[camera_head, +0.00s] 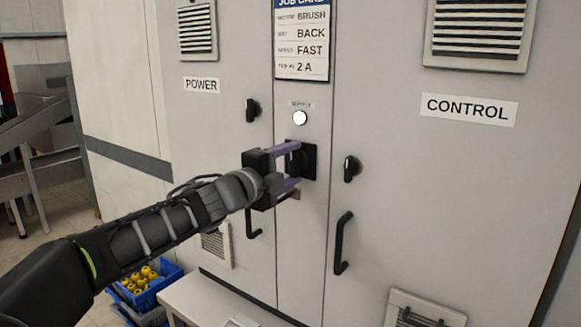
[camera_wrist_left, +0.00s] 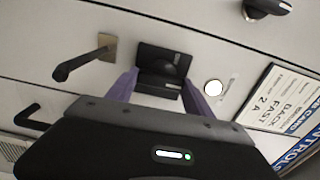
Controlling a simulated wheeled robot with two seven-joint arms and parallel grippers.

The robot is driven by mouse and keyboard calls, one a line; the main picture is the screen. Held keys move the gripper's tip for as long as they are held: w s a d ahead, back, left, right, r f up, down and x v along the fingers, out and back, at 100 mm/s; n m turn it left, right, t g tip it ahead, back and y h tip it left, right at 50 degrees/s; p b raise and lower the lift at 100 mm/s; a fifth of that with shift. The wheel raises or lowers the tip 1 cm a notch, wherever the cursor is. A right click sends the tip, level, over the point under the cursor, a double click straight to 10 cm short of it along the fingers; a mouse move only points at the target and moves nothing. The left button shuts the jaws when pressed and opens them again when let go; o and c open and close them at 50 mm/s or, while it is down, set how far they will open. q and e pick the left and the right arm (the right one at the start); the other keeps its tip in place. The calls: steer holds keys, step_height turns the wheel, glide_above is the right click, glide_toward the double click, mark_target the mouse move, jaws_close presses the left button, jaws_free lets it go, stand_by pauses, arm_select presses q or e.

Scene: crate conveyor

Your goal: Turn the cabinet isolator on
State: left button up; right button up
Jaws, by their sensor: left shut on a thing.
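The isolator (camera_head: 311,162) is a black square plate with a black handle, set in the narrow middle panel of the grey cabinet (camera_head: 384,110). My left gripper (camera_head: 297,164) comes in from the left and is shut on the isolator handle, with one purple finger above and one below it. In the left wrist view the isolator (camera_wrist_left: 165,58) shows between the two purple fingers of my left gripper (camera_wrist_left: 161,80). The handle is partly hidden by the fingers in the head view. A white round lamp (camera_head: 300,118) sits just above the isolator. My right gripper is not in view.
Black door knobs (camera_head: 351,168) (camera_head: 252,110) and black pull handles (camera_head: 343,243) stick out on both sides. A job card (camera_head: 302,42) hangs above. A blue crate of yellow parts (camera_head: 146,284) stands low at the left.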

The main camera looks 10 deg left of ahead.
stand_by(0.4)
arm_select(q)
steer(key=o, duration=1.4)
steer(key=shift+c, duration=0.2)
steer(key=shift+s+a, duration=0.1)
steer(key=v, duration=0.7)
steer(key=shift+s, duration=0.3)
